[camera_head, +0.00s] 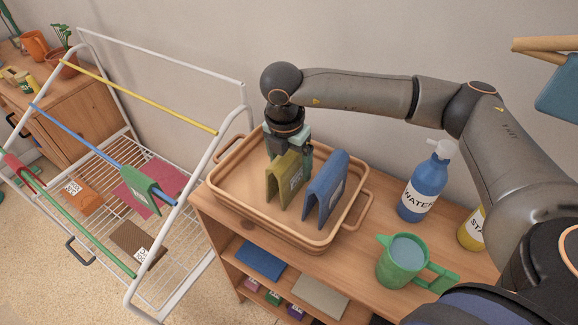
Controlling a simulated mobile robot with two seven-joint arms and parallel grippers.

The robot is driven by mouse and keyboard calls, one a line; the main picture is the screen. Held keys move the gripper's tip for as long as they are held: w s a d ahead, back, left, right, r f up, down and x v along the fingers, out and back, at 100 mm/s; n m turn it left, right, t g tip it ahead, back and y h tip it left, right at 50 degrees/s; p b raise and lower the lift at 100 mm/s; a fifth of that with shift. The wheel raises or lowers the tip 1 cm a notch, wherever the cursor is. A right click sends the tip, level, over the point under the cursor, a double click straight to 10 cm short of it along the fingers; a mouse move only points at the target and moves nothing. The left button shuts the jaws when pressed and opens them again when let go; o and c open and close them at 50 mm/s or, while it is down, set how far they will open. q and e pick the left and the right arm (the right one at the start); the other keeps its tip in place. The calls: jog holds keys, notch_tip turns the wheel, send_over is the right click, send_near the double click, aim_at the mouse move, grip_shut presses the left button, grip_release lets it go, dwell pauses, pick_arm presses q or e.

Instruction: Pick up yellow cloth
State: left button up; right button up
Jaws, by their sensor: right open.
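The yellow cloth (283,183) is olive-yellow and stands folded like a tent in the tan basket (230,205) on the wooden dresser. A blue cloth (326,187) of the same folded shape stands just right of it in the basket. My right gripper (287,152) points down at the top of the yellow cloth, with its jaws open around or just behind the fold. The fingertips are partly hidden by the cloth, so I cannot tell if they touch it. My left gripper is not in view.
A blue water bottle (424,187), a green jug (402,258) and a partly hidden yellow bottle (472,228) stand right of the basket. A white drying rack (203,160) with coloured bars stands to the left, a green cloth (141,190) hanging on it. Shelves below hold folded cloths.

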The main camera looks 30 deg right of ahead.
jog(key=shift+c, duration=0.3)
grip_shut()
dwell(0.3)
notch_tip(320, 180, up, 10)
jog(key=shift+r+b, duration=0.1)
jog(key=shift+b, duration=0.5)
